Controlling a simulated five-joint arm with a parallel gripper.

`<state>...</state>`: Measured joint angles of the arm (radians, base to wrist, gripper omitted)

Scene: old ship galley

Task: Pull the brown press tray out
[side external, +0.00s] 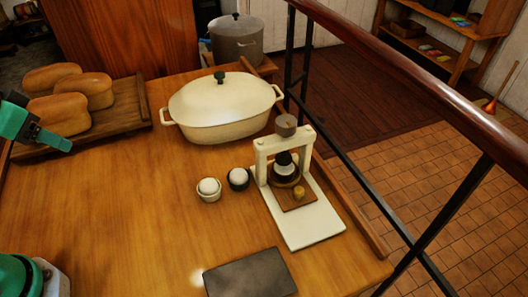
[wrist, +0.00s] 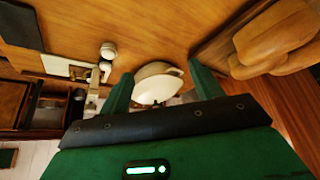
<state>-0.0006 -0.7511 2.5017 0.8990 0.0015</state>
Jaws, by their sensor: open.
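The brown press tray (side external: 299,197) sits at the front of the cream press (side external: 302,137), on its pale base board. A small tan knob (side external: 299,192) stands on the tray, and a dark and white plunger is above its back part. In the wrist view the press (wrist: 92,85) shows small at the left, and I cannot make out the tray there. My gripper (wrist: 158,84) is open and empty, its two green fingers spread apart. In the side view my gripper (side external: 50,138) is at the far left edge, well away from the press.
Two small cups with white round tops (side external: 209,189) (side external: 238,179) stand left of the press. A large cream lidded pot (side external: 222,107) is behind them. Loaves lie on a wooden board (side external: 118,113) at the back left. A dark slab (side external: 250,274) lies at the front. The table's left middle is clear.

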